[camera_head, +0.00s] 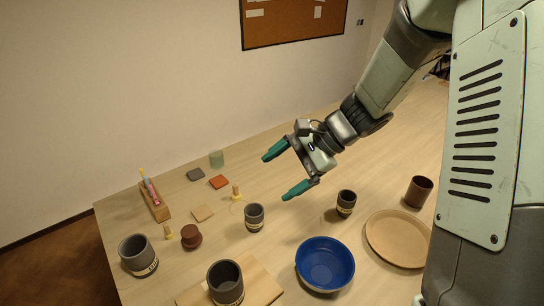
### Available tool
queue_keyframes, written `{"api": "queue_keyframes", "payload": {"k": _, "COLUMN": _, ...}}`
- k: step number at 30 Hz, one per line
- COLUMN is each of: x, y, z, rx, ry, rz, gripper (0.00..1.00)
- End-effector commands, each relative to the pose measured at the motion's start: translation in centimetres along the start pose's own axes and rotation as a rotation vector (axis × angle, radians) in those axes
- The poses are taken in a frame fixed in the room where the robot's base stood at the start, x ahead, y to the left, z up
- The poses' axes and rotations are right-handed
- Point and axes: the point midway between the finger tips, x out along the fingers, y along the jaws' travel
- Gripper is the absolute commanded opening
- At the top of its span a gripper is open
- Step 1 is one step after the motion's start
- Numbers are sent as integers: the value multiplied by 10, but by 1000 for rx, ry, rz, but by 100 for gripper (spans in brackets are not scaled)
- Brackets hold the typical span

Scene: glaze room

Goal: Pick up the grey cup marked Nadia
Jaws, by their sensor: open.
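Several dark grey cups with pale marked bands stand upright on the table. One grey cup (138,257) is at the far left, and a larger-looking grey cup (226,286) is at the front on a wooden board. The writing on the bands is too small to read, so I cannot tell which says Nadia. My gripper (274,177) is open and empty, its green fingers apart above the table, behind the middle cup in the picture.
A blue bowl (325,268), a tan plate (391,245) and a brown cup (418,191) are on the right. The wooden board (262,285) lies in front.

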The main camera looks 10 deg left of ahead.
Motion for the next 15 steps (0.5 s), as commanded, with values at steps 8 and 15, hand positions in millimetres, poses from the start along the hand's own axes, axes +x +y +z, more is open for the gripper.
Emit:
{"api": "queue_keyframes", "payload": {"k": 8, "x": 95, "y": 4, "z": -87, "rx": 464, "ry": -213, "rz": -212, "gripper": 92}}
{"api": "queue_keyframes", "payload": {"k": 15, "x": 152, "y": 22, "z": -136, "rx": 759, "ry": -310, "rz": -347, "gripper": 92}}
